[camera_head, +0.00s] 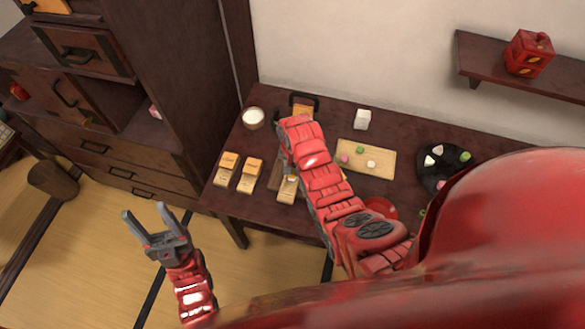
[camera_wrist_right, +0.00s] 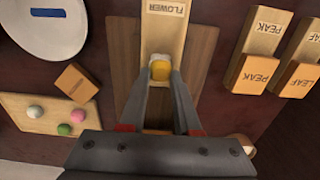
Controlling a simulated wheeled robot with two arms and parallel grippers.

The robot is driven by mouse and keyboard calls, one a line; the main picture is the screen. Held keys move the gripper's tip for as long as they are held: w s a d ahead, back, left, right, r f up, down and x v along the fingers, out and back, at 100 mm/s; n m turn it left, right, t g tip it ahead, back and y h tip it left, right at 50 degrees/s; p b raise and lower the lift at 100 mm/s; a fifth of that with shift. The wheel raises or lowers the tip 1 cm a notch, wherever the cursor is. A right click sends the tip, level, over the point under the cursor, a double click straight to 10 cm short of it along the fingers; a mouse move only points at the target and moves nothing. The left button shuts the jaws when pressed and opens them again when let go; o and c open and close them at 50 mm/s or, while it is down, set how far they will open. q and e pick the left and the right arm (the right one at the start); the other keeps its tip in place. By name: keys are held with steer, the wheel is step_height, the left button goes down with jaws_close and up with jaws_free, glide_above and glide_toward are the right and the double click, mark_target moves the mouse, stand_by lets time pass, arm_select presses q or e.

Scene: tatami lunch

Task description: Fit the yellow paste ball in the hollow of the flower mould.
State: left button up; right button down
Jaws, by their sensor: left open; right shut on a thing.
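The flower mould (camera_wrist_right: 166,32), a light wooden block marked FLOWER, lies on a brown board (camera_wrist_right: 196,60) in the right wrist view. Its front part shows in the head view (camera_head: 287,189). My right gripper (camera_wrist_right: 160,74) is shut on the yellow paste ball (camera_wrist_right: 160,69), at the near end of the mould. The ball and fingertips cover the hollow, so I cannot tell whether the ball sits in it or above it. In the head view my right arm hides this gripper's fingers. My left gripper (camera_head: 144,211) is open and empty, over the floor left of the table.
Peak (camera_wrist_right: 258,50) and leaf (camera_wrist_right: 300,62) moulds stand beside the flower mould. A loose wooden block (camera_wrist_right: 76,83) and a board (camera_wrist_right: 20,112) with white, green and pink balls lie opposite. A white bowl (camera_head: 253,118), white cube (camera_head: 362,119) and dark round tray (camera_head: 432,180) are on the table.

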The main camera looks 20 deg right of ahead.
steer(key=shift+f+b, duration=0.3)
steer(key=shift+f, duration=0.1)
steer(key=c, duration=0.5)
jaws_free()
steer(key=shift+c, duration=0.2)
steer(key=shift+r, duration=0.1)
steer(key=shift+r+p, duration=0.65)
steer(key=shift+r, duration=0.6)
steer(key=shift+r+p, duration=0.75)
steer(key=shift+r, duration=1.45)
steer(key=shift+s+f, duration=0.1)
